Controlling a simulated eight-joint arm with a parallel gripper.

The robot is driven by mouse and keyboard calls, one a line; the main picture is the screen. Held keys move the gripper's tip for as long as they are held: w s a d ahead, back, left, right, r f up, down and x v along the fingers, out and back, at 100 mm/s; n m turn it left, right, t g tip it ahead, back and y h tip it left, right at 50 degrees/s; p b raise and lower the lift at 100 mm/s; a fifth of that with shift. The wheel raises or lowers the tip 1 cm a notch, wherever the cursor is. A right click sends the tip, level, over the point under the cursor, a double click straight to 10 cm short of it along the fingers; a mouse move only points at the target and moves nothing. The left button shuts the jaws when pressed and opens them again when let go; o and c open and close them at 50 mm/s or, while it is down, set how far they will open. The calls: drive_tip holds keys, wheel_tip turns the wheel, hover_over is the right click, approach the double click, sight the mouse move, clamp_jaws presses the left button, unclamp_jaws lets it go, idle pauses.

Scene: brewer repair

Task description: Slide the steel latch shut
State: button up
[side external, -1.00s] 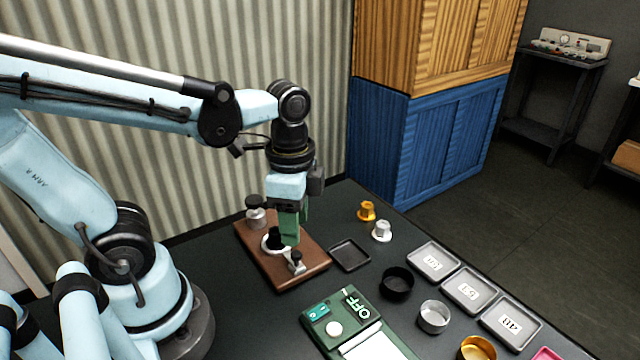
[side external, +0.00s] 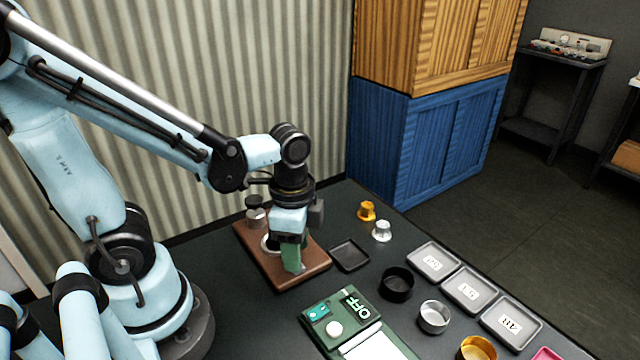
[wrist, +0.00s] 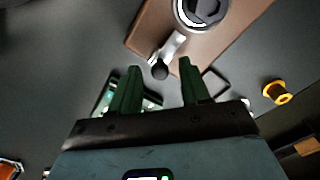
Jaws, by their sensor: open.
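The steel latch (wrist: 173,47) is a short bright bar with a black round knob, mounted near the edge of a brown base board (side external: 314,258). In the wrist view the latch's knob (wrist: 160,70) shows between the tips of my gripper's two green fingers, with gaps on both sides. My gripper (side external: 293,267) is open and points down at the front part of the board, and it also shows in the wrist view (wrist: 158,72). In the side view the fingers hide most of the latch. A round white-and-black fitting (wrist: 203,10) sits on the board beside the latch.
A knobbed metal piece (side external: 257,215) stands at the board's back corner. An empty black tray (side external: 349,256) lies just right of the board. A green scale reading OFF (side external: 335,328) stands in front. Gold (side external: 366,211) and silver (side external: 382,231) pieces stand behind the tray.

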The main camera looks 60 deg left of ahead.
clamp_jaws()
drive_tip(key=shift+a, duration=1.3)
unclamp_jaws()
drive_tip(key=shift+d+r, duration=0.1)
wheel_tip(320, 180, up, 12)
idle(0.4)
drive_tip(key=w+d+f+n+t, duration=0.1)
drive_tip(key=w+f+n+t, duration=0.2)
drive_tip(key=w+n+t, duration=0.2)
drive_tip(key=n+t, duration=0.2)
drive_tip(key=n, duration=0.2)
drive_tip(key=shift+f, duration=0.25)
